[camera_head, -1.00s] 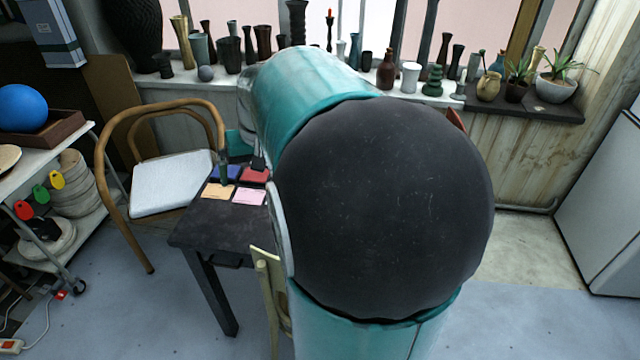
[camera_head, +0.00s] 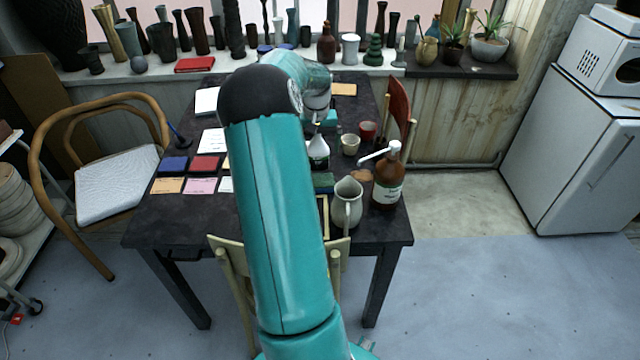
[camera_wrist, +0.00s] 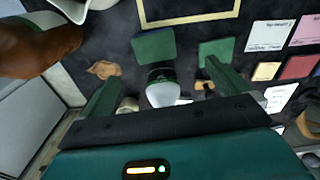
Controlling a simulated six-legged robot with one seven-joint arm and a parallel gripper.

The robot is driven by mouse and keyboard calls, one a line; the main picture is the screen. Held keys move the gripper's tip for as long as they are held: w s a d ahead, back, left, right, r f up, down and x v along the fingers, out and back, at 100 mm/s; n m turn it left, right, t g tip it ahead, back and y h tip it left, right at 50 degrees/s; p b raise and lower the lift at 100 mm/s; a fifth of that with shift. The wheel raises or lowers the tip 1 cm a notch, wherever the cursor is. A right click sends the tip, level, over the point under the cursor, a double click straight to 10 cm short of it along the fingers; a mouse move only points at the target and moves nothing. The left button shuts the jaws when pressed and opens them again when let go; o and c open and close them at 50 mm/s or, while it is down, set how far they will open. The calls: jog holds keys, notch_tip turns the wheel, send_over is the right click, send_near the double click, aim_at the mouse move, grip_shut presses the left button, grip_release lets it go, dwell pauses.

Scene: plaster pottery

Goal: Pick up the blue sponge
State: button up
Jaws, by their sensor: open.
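A flat blue pad (camera_head: 172,163) lies beside a red pad on the left of the dark table in the head view. I cannot tell whether it is the sponge. In the wrist view, two green blocks lie on the table, one in the middle (camera_wrist: 153,47) and one to its right (camera_wrist: 215,54). One dark green block (camera_head: 323,182) also shows in the head view between the white bottle and the mug. My gripper (camera_wrist: 163,69) is open and empty above the table, its fingers either side of the white bottle in view. My arm hides part of the table.
A white bottle (camera_head: 318,150), a grey mug (camera_head: 347,203), a brown pump bottle (camera_head: 387,183) and small cups crowd the right half. Paper cards lie at the left. Chairs stand around the table.

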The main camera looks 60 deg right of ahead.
jog(key=s+d+f, duration=0.1)
send_over(320, 181)
jog(key=f, duration=0.8)
jog(key=shift+s+f, duration=0.2)
jog(key=shift+s, duration=0.1)
jog(key=f, duration=0.5)
jog(key=shift+w+d+f, duration=0.1)
jog(key=shift+w+f, duration=0.2)
jog(key=c, duration=0.8)
